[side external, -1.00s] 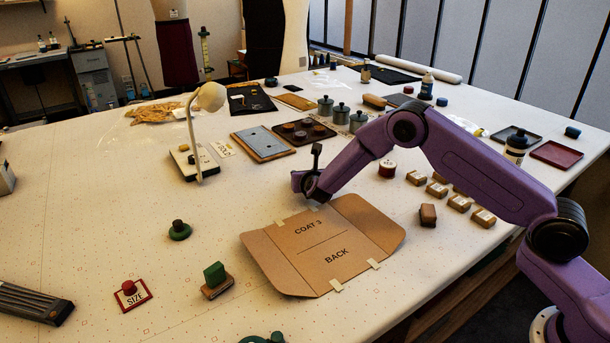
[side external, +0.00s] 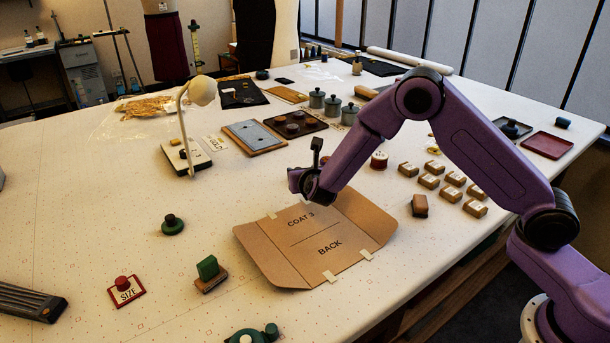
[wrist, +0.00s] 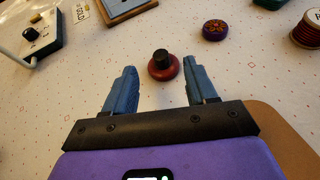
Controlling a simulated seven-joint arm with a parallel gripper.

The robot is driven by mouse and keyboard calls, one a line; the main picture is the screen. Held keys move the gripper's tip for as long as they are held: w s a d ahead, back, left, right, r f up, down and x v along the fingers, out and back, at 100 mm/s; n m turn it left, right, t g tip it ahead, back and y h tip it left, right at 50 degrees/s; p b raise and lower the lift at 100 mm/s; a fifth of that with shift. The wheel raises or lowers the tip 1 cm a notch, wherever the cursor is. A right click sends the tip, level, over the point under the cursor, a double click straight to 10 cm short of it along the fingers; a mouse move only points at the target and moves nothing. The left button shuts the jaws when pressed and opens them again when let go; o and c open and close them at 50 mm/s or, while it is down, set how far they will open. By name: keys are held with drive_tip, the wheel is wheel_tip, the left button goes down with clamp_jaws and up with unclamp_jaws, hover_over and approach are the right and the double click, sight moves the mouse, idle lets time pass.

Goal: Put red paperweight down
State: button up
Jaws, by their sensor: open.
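The red paperweight (wrist: 160,70), a round red disc with a black knob, stands upright on the white table in the wrist view. It lies between and slightly beyond the tips of my gripper (wrist: 157,72). The two blue fingers are spread wide, with a gap on both sides of the disc. In the side external view my gripper (side external: 304,184) is low over the table at the far edge of the brown COAT 3 BACK card (side external: 290,255). The paperweight cannot be made out there, as my wrist hides that spot.
A lamp with a control box (side external: 187,159) and a grey-blue plate (side external: 254,138) stand beyond my gripper. A thread spool (side external: 379,160) and several wooden blocks (side external: 429,181) are to the right. A purple disc (wrist: 214,29) lies ahead right.

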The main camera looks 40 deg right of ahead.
drive_tip(key=shift+v, duration=1.35)
drive_tip(key=shift+s, duration=0.1)
drive_tip(key=s+d+r+m+g+y, duration=0.1)
drive_tip(key=s+m+g, duration=0.3)
drive_tip(key=s, duration=1)
drive_tip(key=s+d+r+m+g+y, duration=0.2)
drive_tip(key=s+m, duration=0.6)
drive_tip(key=s, duration=0.7)
drive_tip(key=s+d+r+m+g+y, duration=0.2)
drive_tip(key=s+r+m+g, duration=0.2)
drive_tip(key=s, duration=1.1)
drive_tip(key=m+g, duration=0.2)
drive_tip(key=shift+d+r+m+y, duration=0.2)
drive_tip(key=shift+r+m+y, duration=0.05)
drive_tip(key=shift+m+y, duration=0.15)
drive_tip(key=shift+w, duration=0.1)
